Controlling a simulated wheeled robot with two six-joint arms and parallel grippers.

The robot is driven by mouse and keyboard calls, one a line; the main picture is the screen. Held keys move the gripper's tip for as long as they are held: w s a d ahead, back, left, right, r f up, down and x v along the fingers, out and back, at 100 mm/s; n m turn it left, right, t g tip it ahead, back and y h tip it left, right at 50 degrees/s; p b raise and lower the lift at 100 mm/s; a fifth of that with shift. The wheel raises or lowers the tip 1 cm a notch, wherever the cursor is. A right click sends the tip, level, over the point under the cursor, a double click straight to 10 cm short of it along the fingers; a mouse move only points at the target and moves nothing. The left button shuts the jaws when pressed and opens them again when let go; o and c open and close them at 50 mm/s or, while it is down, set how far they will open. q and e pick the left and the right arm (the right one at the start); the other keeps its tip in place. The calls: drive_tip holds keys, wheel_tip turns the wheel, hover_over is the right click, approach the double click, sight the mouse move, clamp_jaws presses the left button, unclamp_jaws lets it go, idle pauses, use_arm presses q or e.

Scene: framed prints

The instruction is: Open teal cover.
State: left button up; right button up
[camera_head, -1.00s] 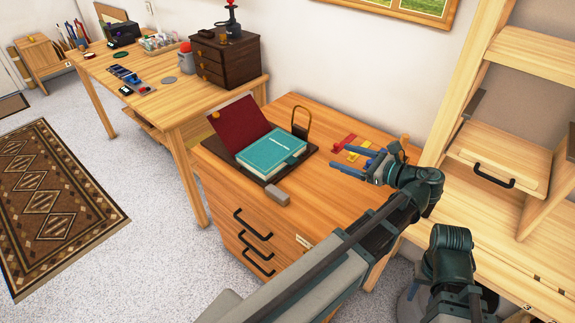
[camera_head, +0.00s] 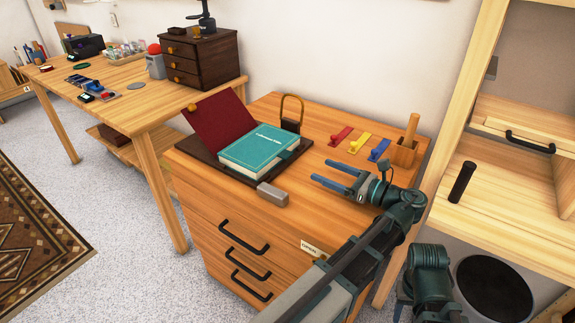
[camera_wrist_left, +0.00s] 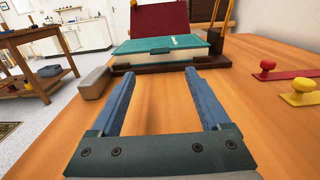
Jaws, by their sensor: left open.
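A teal book (camera_head: 264,147) with a closed teal cover lies on a dark base (camera_head: 196,150) on the wooden cabinet. A dark red panel (camera_head: 219,119) stands tilted up behind its left side. In the left wrist view the teal cover (camera_wrist_left: 160,45) lies flat over pale pages, ahead of the fingers. My left gripper (camera_head: 335,178) is open and empty, to the right of the book and apart from it; its blue fingers (camera_wrist_left: 155,82) point toward the book's near edge. My right gripper cannot be made out; one dark arm part (camera_head: 428,270) shows at the lower right.
A grey block (camera_head: 271,194) sits on the cabinet's front edge near the book. A brass-coloured loop (camera_head: 291,108) stands behind the book. Red (camera_head: 341,136), yellow (camera_head: 359,143) and blue (camera_head: 379,150) knobbed pieces lie right of it, beside a wooden holder (camera_head: 402,152).

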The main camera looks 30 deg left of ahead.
use_arm(q)
drive_tip(key=shift+a, duration=0.1)
drive_tip(key=a, duration=0.8)
drive_tip(key=w+a, duration=0.1)
drive_tip(key=a, duration=0.3)
drive_tip(key=shift+d, duration=0.1)
clamp_jaws()
idle(1.2)
